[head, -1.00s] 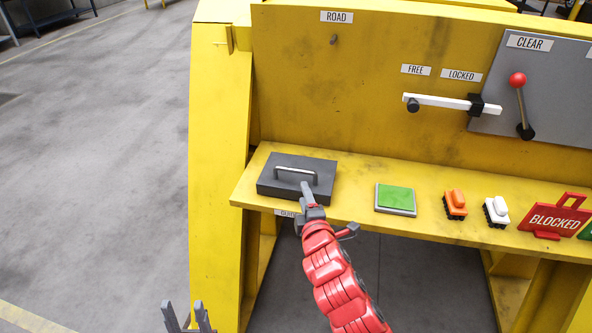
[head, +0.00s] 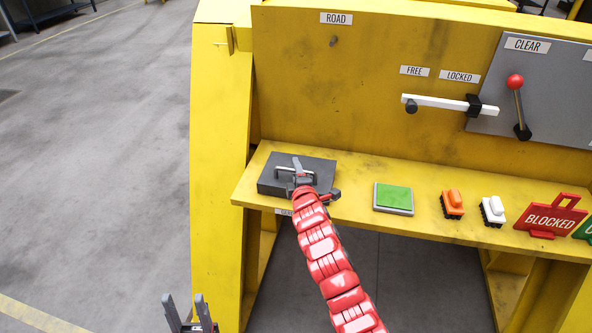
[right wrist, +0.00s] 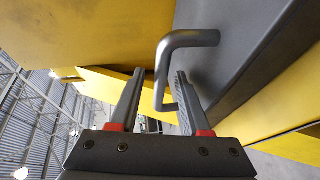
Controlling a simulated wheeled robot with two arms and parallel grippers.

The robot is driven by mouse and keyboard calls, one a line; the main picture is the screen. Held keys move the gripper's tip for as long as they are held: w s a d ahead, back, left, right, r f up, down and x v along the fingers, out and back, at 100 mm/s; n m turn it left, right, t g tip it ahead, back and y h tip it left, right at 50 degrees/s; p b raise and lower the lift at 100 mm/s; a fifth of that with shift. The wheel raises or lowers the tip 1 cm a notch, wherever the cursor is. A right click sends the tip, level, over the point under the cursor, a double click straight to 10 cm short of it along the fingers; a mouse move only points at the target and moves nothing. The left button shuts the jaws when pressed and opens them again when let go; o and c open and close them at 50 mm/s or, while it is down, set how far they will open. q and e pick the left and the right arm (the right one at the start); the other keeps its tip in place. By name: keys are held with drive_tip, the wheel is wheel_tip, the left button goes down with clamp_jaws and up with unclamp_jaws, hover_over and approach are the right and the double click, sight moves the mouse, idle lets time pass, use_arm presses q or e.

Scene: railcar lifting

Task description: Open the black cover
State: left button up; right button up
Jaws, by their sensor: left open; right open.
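The black cover (head: 318,172) is a flat dark box lid lying closed on the yellow shelf, with a grey bar handle (head: 281,174) on top. My right gripper (head: 297,163) reaches over the cover at the handle. In the right wrist view the open fingers of my right gripper (right wrist: 157,75) point at the handle (right wrist: 187,39), and part of the handle lies between them. Whether a finger touches the handle I cannot tell. My left gripper (head: 183,302) is open and empty at the lower left, in front of the yellow frame and away from the cover.
On the yellow shelf (head: 350,215), right of the cover, are a green pad (head: 393,197), an orange block (head: 452,203), a white block (head: 492,210) and a red BLOCKED sign (head: 553,216). A white bar (head: 437,101) and red-knobbed lever (head: 517,100) are on the panel above.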

clamp_jaws()
idle(0.3)
drive_tip(key=shift+f, duration=0.1)
idle(1.1)
